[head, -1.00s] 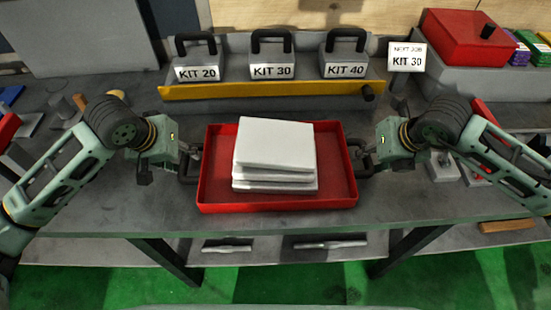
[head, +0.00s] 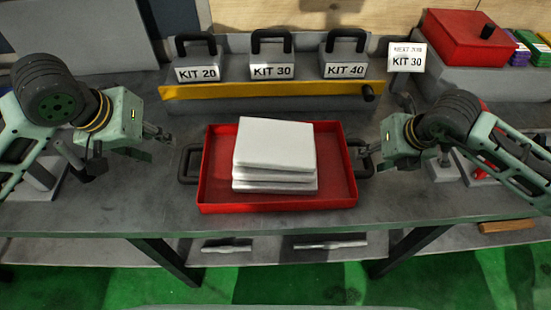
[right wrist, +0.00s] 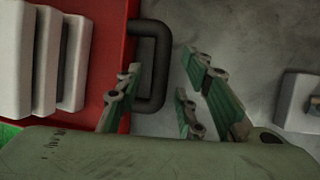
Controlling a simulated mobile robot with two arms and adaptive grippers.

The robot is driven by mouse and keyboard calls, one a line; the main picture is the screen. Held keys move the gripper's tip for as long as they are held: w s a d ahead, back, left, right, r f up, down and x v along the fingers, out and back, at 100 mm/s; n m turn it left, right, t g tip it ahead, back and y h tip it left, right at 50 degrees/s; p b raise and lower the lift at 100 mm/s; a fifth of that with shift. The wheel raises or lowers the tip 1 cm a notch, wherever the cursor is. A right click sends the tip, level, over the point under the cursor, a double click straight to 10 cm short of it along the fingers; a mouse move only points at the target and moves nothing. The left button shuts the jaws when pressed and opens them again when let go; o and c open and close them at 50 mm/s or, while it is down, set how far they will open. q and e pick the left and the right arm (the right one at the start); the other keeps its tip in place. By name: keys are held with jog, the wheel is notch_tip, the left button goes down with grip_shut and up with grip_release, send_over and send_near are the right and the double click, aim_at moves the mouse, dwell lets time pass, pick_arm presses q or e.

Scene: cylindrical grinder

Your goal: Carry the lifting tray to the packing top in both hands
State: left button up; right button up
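The red lifting tray (head: 335,197) sits level on the grey bench, with a stack of white slabs (head: 274,145) in it. Its left handle (head: 186,165) is free. My left gripper (head: 158,144) is up and left of that handle, apart from it, with spread, empty fingers. My right gripper (head: 362,152) is at the right handle (head: 369,163). In the right wrist view my right gripper's fingers (right wrist: 165,90) are spread, with the right handle (right wrist: 158,60) showing between them; whether they reach down around it I cannot tell. I cannot pick out the packing top.
Three grey kit weights stand behind the tray on a rack with a yellow front rail (head: 265,90). A sign reading KIT 30 (head: 407,58) and a red box (head: 465,38) are at back right. Small blocks lie right of the tray. The bench's front strip is clear.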

jog(key=v, duration=1)
jog(key=shift+r, duration=0.15)
jog(key=shift+s, duration=0.15)
